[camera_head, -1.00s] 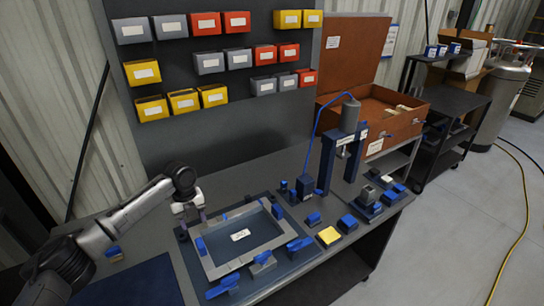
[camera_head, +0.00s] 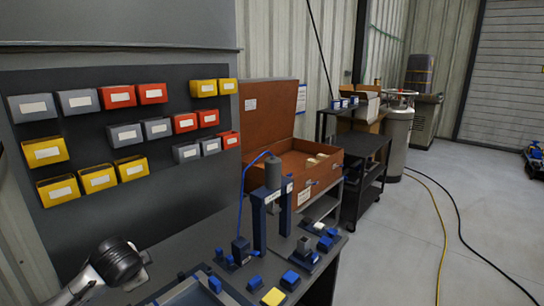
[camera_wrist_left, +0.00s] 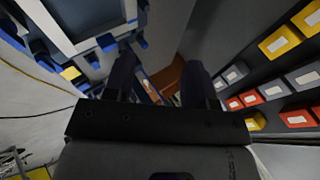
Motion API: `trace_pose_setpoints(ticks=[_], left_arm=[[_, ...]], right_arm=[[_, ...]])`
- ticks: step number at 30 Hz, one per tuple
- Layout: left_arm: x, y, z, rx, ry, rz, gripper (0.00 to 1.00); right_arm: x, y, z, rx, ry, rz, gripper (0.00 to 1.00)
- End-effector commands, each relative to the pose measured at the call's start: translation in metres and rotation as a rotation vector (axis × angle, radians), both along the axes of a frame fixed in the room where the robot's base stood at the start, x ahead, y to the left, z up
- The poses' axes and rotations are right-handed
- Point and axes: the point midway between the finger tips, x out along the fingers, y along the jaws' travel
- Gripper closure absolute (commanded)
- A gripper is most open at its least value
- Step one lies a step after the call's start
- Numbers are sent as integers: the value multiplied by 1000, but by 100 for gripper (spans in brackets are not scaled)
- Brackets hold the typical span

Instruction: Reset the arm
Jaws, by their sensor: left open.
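My left arm comes in at the lower left of the head view, and its wrist shows there near the frame fixture (camera_head: 212,297) at the bottom edge. In the left wrist view my left gripper (camera_wrist_left: 160,80) has its two dark fingers spread apart with nothing between them. The frame fixture with blue clamps also shows at the upper left of that view (camera_wrist_left: 108,38). My right arm and right gripper are in neither view.
A blue press (camera_head: 271,215) stands on the dark bench, with a yellow block (camera_head: 273,297) and small blue parts nearby. A bin wall (camera_head: 95,180) rises behind. An open brown case (camera_head: 298,160) stands beyond. Hoses lie on the open floor at right.

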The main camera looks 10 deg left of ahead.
Motion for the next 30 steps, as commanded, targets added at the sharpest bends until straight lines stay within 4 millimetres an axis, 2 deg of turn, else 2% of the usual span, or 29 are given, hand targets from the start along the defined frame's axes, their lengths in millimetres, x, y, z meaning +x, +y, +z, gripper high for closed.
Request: trace_pose_setpoints(ticks=[1, 4, 6, 9, 12, 14, 19, 27, 30], left_arm=[[0, -28, 8, -20, -93, -1, 49], [-10, -76, 15, -81, -262, 6, 49], [-25, -110, 13, -140, -359, 0, 49], [-53, -144, 0, -213, -440, -12, 49], [-86, -167, -20, -279, -471, -10, 49], [-106, -176, -35, -325, -471, 4, 49], [-167, -193, -87, -448, -399, 80, 49], [-267, -209, -189, -583, -128, 255, 49], [-299, -215, -217, -600, -38, 302, 49]], right_arm=[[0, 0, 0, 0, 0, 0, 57], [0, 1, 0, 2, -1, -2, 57], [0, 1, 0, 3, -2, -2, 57], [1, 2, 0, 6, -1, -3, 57], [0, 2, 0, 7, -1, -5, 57], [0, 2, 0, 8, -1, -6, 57], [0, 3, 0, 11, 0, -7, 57], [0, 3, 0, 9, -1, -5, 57], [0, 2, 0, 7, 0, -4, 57]])
